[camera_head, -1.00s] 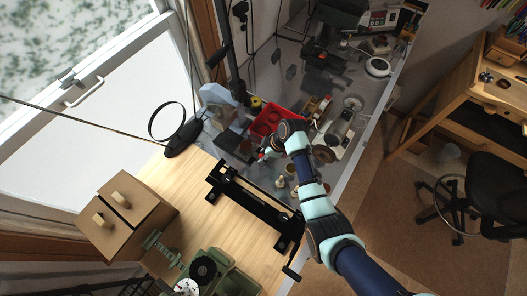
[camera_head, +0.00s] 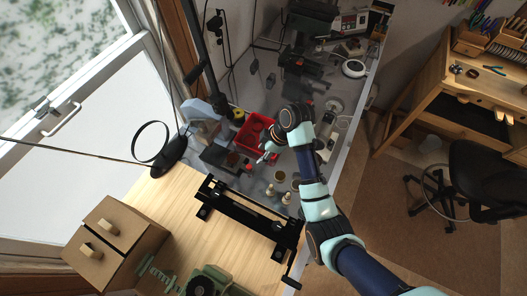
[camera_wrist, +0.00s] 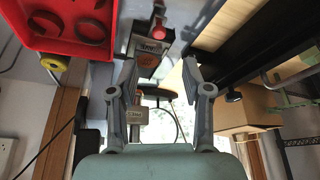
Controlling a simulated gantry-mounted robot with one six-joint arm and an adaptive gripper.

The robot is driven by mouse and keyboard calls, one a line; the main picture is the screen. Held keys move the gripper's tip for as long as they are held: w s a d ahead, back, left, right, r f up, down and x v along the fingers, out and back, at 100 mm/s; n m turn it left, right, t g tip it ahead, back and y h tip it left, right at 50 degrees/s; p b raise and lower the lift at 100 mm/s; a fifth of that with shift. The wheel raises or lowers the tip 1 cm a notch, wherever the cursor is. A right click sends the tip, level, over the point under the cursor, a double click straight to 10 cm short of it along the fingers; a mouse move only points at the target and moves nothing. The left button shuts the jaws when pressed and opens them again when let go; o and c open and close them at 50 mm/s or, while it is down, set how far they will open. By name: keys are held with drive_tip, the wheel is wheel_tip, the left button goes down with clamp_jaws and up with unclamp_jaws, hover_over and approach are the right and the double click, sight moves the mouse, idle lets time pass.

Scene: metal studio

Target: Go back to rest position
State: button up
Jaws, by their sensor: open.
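My gripper (camera_wrist: 160,95) is open in the wrist view, with its two grey fingers spread apart and nothing between them. In the head view, my gripper (camera_head: 264,154) is small and partly hidden by my arm's wrist. It hangs over the metal bench near the red bin. The task names no object.
A red bin (camera_head: 245,145) stands on the bench and also shows in the wrist view (camera_wrist: 50,40). A black rail fixture (camera_head: 245,215) lies on the wooden top. A drawer box (camera_head: 110,240) and a black lamp base (camera_head: 168,160) stand to the left.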

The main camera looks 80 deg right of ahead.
drive_tip(key=shift+r, duration=0.2)
idle(0.5)
drive_tip(key=w+a+r+t+h+p, duration=0.1)
drive_tip(key=w+a+r, duration=0.4)
drive_tip(key=w+a, duration=0.3)
drive_tip(key=w+a+r+t+h+p, duration=0.1)
drive_tip(key=w+a+r+t, duration=0.1)
drive_tip(key=w+a+r, duration=0.45)
drive_tip(key=a+r+t, duration=0.1)
drive_tip(key=a+r, duration=0.3)
drive_tip(key=a, duration=0.4)
drive_tip(key=w+a+r+t+y, duration=0.1)
drive_tip(key=a+r, duration=0.3)
drive_tip(key=a, duration=0.5)
drive_tip(key=a+r+m+t+p, duration=0.1)
drive_tip(key=a+r+t, duration=0.2)
drive_tip(key=a+r, duration=0.2)
drive_tip(key=a, duration=0.3)
drive_tip(key=shift+w+a+y, duration=0.3)
drive_tip(key=shift+w+a, duration=0.05)
drive_tip(key=shift+w, duration=0.05)
